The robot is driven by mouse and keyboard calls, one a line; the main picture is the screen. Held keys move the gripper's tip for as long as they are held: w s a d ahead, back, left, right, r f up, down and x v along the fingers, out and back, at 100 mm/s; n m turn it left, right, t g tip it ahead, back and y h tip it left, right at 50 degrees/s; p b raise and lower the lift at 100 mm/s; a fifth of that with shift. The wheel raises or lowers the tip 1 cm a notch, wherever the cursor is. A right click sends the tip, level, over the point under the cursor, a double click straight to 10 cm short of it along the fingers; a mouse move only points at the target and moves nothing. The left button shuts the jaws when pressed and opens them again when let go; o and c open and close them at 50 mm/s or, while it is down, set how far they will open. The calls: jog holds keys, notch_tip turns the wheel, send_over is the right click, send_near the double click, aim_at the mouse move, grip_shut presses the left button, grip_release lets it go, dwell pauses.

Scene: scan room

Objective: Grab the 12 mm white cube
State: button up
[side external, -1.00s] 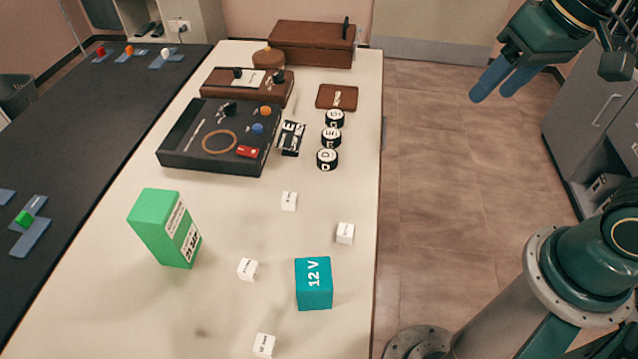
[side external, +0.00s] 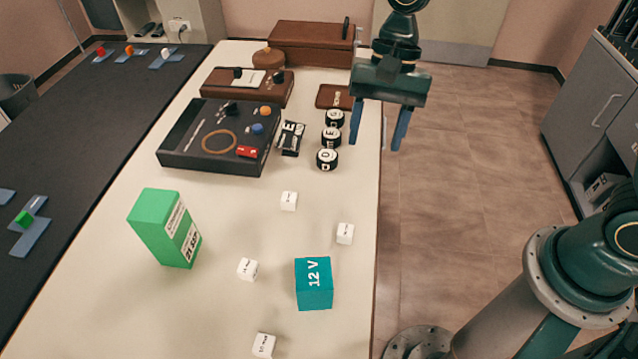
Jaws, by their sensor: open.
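Several small white cubes with dark print lie apart on the pale table: one in the middle (side external: 289,201), one near the right edge (side external: 345,233), one left of the teal block (side external: 247,269) and one at the front (side external: 263,345). Their print is too small to read, so I cannot tell which is the 12 mm one. My gripper (side external: 377,138) is open and empty, fingers pointing down, in the air by the table's right edge, farther back than the cubes.
A teal block marked 12 V (side external: 314,284) and a green box (side external: 166,228) stand among the cubes. Behind are several black lettered discs (side external: 327,159), a black tray (side external: 190,155) of small parts and brown boxes (side external: 312,45).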

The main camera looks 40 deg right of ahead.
jog(key=shift+m+g, duration=0.7)
jog(key=shift+m, duration=0.1)
jog(key=a+f, duration=0.1)
jog(key=f, duration=0.2)
jog(key=w+a+f, duration=0.1)
jog(key=shift+a+f, duration=0.25)
jog(key=shift+a, duration=0.1)
jog(key=shift+f, duration=0.1)
send_over(346, 229)
jog(key=w+d, duration=0.2)
jog(key=shift+s+f, duration=0.15)
jog(key=shift+f, duration=3.7)
jog(key=shift+x, duration=2.55)
jog(key=shift+a, duration=0.15)
jog(key=c, duration=1)
